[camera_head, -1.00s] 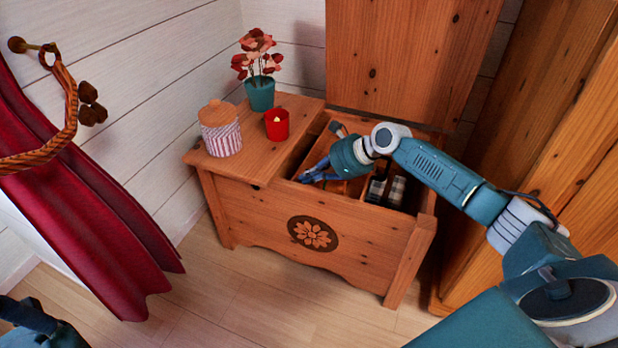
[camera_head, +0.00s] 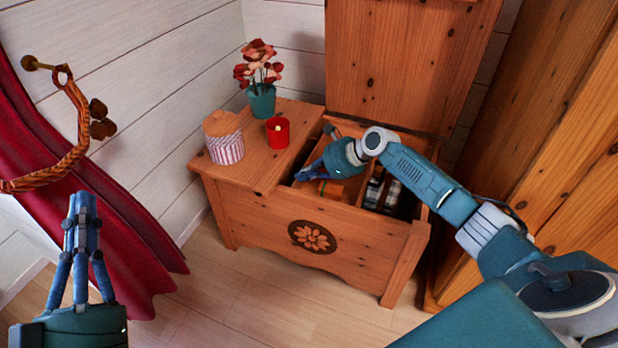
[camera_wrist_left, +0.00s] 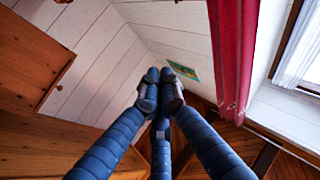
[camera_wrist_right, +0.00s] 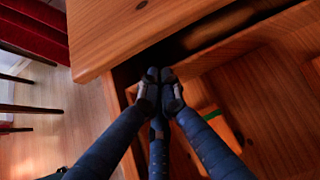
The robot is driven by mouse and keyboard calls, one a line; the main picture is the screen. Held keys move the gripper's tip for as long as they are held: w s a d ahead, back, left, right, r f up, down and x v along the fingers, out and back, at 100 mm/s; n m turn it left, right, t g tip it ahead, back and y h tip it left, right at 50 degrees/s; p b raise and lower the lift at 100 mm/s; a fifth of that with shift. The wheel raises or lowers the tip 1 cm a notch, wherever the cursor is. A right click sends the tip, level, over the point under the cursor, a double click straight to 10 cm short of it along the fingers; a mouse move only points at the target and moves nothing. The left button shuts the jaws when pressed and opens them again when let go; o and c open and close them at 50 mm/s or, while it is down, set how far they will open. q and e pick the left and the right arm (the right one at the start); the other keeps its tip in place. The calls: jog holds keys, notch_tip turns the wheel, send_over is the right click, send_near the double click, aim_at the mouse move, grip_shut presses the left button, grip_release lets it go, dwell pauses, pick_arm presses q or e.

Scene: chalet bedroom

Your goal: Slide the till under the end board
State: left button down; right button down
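The wooden chest (camera_head: 255,215) has its right part open. The end board (camera_head: 245,178) covers its left end. The till (camera_wrist_right: 250,90) is a wooden tray inside the opening, right of the end board; my right arm hides much of it in the head view. My right gripper (camera_head: 303,173) reaches into the chest at the till's left side, close to the end board's edge. In the right wrist view its fingertips are together beside the till's wall; I cannot tell whether they touch it. My left gripper (camera_head: 82,205) is raised, shut and empty, left of the chest.
On the end board stand a striped jar (camera_head: 225,148), a red candle cup (camera_head: 278,132) and a potted flower (camera_head: 262,100). The raised lid (camera_head: 405,70) stands behind. Dark and plaid items (camera_head: 393,193) lie in the chest's right part. A red curtain (camera_head: 130,235) hangs at left.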

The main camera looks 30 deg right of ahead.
jog(key=shift+w+a+r+p, duration=0.15)
jog(key=shift+w+a+p, duration=0.15)
jog(key=shift+p, duration=0.6)
pick_arm(q)
notch_tip(320, 180, down, 14)
jog(key=a+r+g+y+p, duration=0.1)
jog(key=a+g+y+p, duration=0.15)
jog(key=g, duration=0.45)
pick_arm(e)
jog(key=shift+w+a+b, duration=0.15)
jog(key=shift+a+b, duration=0.15)
jog(key=shift+b, duration=0.05)
jog(key=shift+a+f+p, duration=0.35)
jog(key=shift+a+p, duration=0.15)
jog(key=shift+p, duration=0.45)
pick_arm(q)
jog(key=s+a+f+g+y+p, duration=0.1)
jog(key=s+a+f+g+y, duration=0.1)
jog(key=s+f+g, duration=0.5)
notch_tip(320, 180, down, 5)
jog(key=shift+s+a+r+n, duration=0.1)
jog(key=shift+s+a+n, duration=0.3)
jog(key=shift+s+a, duration=0.25)
pick_arm(e)
jog(key=shift+a+f, duration=0.45)
jog(key=shift+a, duration=0.1)
pick_arm(q)
jog(key=shift+s+d, duration=0.1)
